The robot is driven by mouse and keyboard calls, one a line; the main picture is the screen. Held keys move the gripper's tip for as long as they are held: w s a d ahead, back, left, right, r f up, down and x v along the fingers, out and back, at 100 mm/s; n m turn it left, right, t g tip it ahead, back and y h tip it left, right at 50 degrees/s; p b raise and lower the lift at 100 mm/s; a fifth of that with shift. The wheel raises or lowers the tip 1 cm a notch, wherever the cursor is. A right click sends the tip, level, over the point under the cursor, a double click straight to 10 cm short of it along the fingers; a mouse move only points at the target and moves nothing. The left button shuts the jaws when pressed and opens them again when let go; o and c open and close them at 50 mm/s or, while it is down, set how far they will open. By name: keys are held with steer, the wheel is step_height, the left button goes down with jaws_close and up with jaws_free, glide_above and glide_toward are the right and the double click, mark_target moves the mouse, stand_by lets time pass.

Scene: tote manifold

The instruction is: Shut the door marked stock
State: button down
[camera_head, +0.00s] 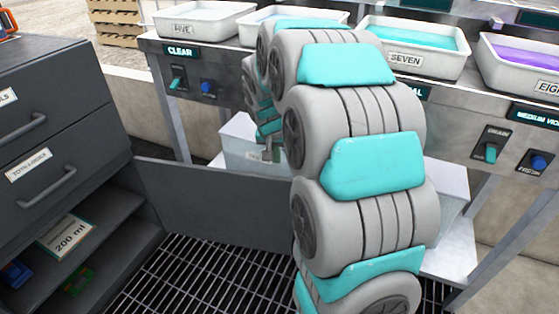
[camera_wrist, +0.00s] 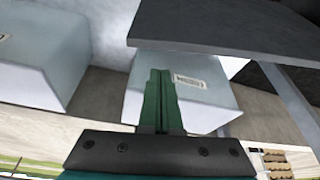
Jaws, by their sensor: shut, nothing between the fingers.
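A dark grey door (camera_head: 215,204) stands swung open from the lower part of the dark cabinet at the left. No stock mark is legible on it. A dark flat panel (camera_wrist: 225,25) at the top right of the wrist view appears to be this door. My gripper (camera_head: 270,157) is near the door's top edge toward its free end, partly hidden by my arm. Whether it touches the door cannot be told. In the wrist view, its green fingers (camera_wrist: 161,95) are shut together and empty.
The open cabinet shelf holds a 200 ml card (camera_head: 66,236). Cabinet drawers (camera_head: 60,140) above are shut. A metal bench (camera_head: 218,85) with several trays stands behind, with pale bins (camera_head: 240,145) beneath.

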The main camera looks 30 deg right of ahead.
steer(key=x, duration=0.9)
steer(key=shift+s, duration=0.1)
